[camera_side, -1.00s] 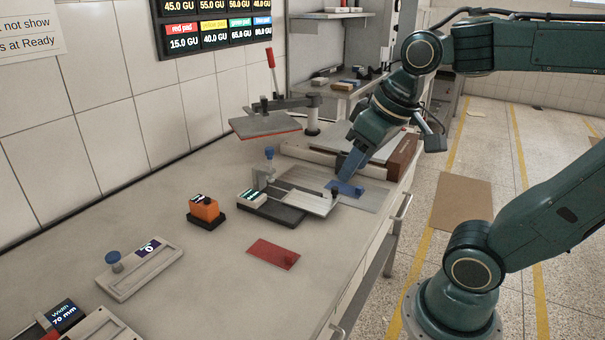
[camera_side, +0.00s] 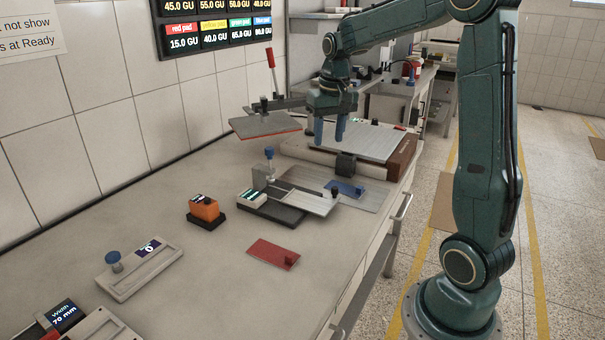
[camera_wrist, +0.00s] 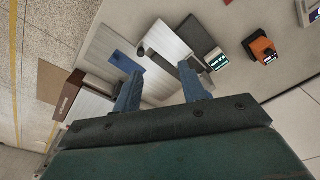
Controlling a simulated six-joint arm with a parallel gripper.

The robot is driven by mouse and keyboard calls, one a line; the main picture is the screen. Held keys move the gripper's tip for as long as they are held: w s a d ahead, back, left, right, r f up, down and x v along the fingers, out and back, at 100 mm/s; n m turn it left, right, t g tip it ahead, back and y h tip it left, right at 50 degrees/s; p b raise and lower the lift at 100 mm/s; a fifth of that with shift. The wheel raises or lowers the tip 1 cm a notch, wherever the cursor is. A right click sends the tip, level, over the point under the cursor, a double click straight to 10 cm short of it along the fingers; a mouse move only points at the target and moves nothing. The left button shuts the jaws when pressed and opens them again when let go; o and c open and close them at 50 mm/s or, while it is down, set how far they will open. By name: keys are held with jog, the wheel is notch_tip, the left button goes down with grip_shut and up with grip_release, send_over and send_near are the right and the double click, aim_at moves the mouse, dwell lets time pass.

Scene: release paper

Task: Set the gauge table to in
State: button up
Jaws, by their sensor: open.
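The gauge (camera_side: 272,204) stands mid-bench with a small lit display, a post and a blue knob. Its light flat table (camera_side: 312,203) reaches out to the right over the dark base, with a dark knob (camera_side: 334,193) at its outer end. The table also shows in the wrist view (camera_wrist: 168,40). My gripper (camera_side: 329,138) is open and empty, pointing down above the bench behind the gauge, apart from the table. In the wrist view its blue fingers (camera_wrist: 160,86) are spread wide. I cannot read the gauge display.
A blue pad (camera_side: 345,188) lies right of the gauge table, and a dark block (camera_side: 345,164) stands behind it. A red pad (camera_side: 273,253) lies in front. An orange device (camera_side: 204,209) stands left. A raised plate with a red lever (camera_side: 265,124) is at the back.

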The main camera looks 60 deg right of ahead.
jog(key=m+g, duration=0.1)
jog(key=m, duration=0.1)
send_over(335, 188)
notch_tip(335, 188, down, 5)
jog(key=shift+d+f+y, duration=0.1)
jog(key=shift+f+y, duration=0.1)
jog(key=shift+y, duration=0.1)
notch_tip(335, 188, down, 14)
jog(key=shift+r, duration=0.1)
dwell(0.3)
jog(key=shift+c, duration=0.2)
grip_shut()
